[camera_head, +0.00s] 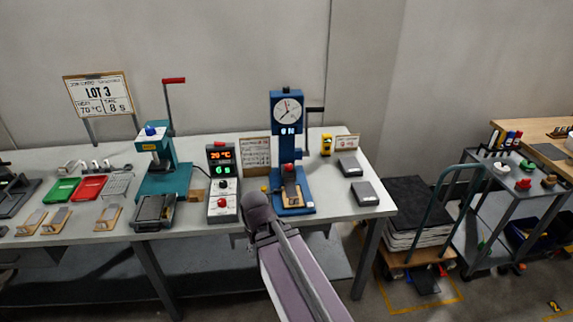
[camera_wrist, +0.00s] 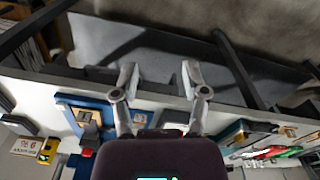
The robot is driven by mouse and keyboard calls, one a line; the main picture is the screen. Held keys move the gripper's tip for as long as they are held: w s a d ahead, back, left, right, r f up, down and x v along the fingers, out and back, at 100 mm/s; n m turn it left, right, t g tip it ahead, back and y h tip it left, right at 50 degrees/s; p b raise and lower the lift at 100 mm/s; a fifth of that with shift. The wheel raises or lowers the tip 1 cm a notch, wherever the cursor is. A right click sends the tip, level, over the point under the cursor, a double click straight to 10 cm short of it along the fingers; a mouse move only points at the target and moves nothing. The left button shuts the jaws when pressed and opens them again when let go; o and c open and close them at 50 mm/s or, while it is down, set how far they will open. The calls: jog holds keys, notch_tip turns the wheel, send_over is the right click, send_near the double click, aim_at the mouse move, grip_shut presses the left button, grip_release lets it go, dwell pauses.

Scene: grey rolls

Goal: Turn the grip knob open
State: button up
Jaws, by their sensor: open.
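A blue upright tester (camera_head: 275,140) with a round white dial stands on the bench. A red part (camera_head: 288,168) sits on its column, above a small tan-and-dark fixture (camera_head: 291,194) on its blue base; which part is the grip knob I cannot tell. My arm reaches up to the bench just left of this base and hides part of the bench edge. In the wrist view my gripper (camera_wrist: 157,82) has its two fingers spread with nothing between them, over the bench edge. The tester's blue base (camera_wrist: 68,100) lies beside the left finger.
The white bench (camera_head: 335,205) also holds a control box (camera_head: 221,204) with lit digits and a teal press (camera_head: 177,183), both left of the tester. Grey blocks (camera_head: 364,193) lie to the right. A cart with stacked dark sheets (camera_head: 418,205) stands beside the bench.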

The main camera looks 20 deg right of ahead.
jog(key=w+d+f+n+t+h+b, duration=0.2)
jog(key=w+d+n+t+h+b, duration=0.75)
jog(key=w+d, duration=1)
jog(key=n+t+y+b, duration=0.7)
jog(key=n+b, duration=0.5)
jog(key=n, duration=0.9)
send_near(289, 167)
jog(key=shift+s+d+r+t+h, duration=0.1)
jog(key=shift+s+d+t+h, duration=0.25)
jog(key=shift+s+t+h, duration=0.25)
jog(key=n+y, duration=0.1)
jog(key=n, duration=0.1)
jog(key=f+n, duration=0.1)
jog(key=n, duration=0.1)
jog(key=shift+w+a+f+y+b, duration=0.1)
jog(key=shift+w+y+b, duration=0.1)
jog(key=shift+y+b, duration=0.15)
jog(key=shift+w, duration=0.15)
jog(key=w, duration=0.4)
jog(key=w+d, duration=0.1)
jog(key=w, duration=0.8)
jog(key=shift+w+d, duration=0.25)
jog(key=shift+d, duration=0.1)
